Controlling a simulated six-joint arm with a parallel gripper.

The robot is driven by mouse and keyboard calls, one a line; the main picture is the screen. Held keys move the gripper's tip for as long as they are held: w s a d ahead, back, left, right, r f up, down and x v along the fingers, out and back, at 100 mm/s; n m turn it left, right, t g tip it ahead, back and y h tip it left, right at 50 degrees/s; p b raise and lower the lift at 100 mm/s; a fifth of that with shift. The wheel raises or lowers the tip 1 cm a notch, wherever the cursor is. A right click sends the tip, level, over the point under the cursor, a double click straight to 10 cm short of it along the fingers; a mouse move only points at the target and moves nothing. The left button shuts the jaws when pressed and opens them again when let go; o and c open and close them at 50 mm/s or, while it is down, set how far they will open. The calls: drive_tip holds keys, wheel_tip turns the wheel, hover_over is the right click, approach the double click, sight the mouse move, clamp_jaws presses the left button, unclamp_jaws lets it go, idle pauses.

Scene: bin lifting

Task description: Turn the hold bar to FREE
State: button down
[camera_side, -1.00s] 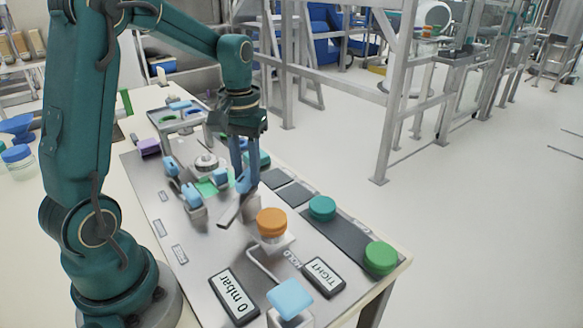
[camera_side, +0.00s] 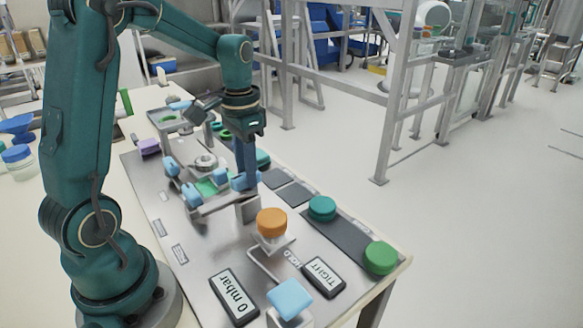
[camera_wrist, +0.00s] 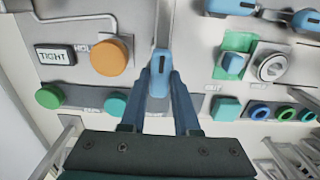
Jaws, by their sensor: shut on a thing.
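My gripper (camera_side: 245,178) points down over the metal panel and is shut on a blue handle (camera_wrist: 160,76). In the wrist view the handle sits between my blue fingertips (camera_wrist: 160,84). A grey bar (camera_wrist: 165,28) runs from the handle away from my gripper. In the side view the bar (camera_side: 215,206) lies low across the panel, towards the left. I take this as the hold bar, but no label on it can be read. A FREE mark cannot be made out. A sign reading TIGHT (camera_side: 323,277) is beside a partly covered HOLD label (camera_side: 293,257).
An orange knob (camera_side: 271,223) stands near my gripper. Teal (camera_side: 322,208) and green (camera_side: 380,258) buttons line the right edge. A 0 mbar display (camera_side: 234,297) and a light-blue block (camera_side: 290,298) are in front. Other blue handles (camera_side: 191,194) stand to the left.

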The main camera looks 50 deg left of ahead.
drive_tip(key=shift+r, duration=0.1)
drive_tip(key=c, duration=0.6)
unclamp_jaws()
drive_tip(key=shift+c, duration=0.2)
drive_tip(key=shift+r, duration=2.55)
